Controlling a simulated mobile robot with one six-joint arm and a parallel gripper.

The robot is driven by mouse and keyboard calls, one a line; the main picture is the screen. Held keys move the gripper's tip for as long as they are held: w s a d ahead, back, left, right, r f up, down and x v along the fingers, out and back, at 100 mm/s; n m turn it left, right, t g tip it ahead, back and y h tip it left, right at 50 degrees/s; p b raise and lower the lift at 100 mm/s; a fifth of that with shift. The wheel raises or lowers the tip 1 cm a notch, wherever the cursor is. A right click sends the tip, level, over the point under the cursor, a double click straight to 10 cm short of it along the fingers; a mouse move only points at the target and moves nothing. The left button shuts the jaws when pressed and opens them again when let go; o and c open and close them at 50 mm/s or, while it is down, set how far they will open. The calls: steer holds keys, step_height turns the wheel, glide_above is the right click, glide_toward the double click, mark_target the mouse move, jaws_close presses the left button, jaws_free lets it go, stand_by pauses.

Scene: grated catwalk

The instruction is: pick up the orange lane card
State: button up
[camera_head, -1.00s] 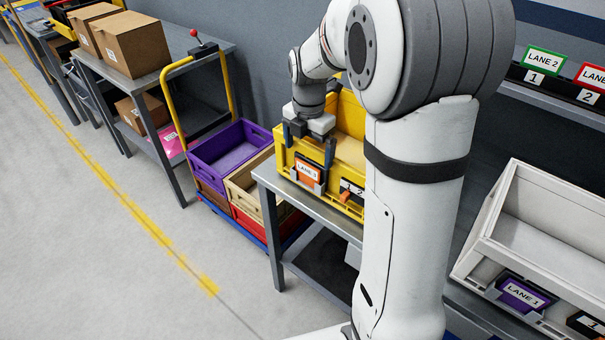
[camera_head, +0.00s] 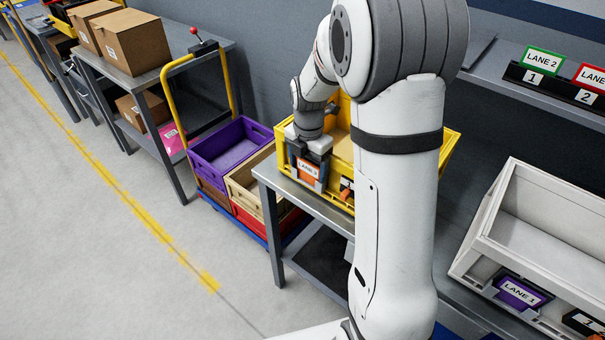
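The orange lane card (camera_head: 307,169), with a white label that seems to read LANE 3, is at the front of a yellow bin (camera_head: 345,147) on a grey metal table. My gripper (camera_head: 308,168) points down at the card, with its dark fingers at the card's left and right sides. I cannot tell whether the fingers press on the card or only stand beside it. The card appears upright at the bin's front wall. My arm hides part of the bin.
A white bin (camera_head: 545,215) with a purple LANE 1 card (camera_head: 519,293) stands at the right. Green (camera_head: 543,62) and red (camera_head: 592,76) cards stand on the back shelf. Stacked crates (camera_head: 232,150) are left of the table. The floor at left is open.

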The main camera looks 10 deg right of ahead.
steer(key=c, duration=1.6)
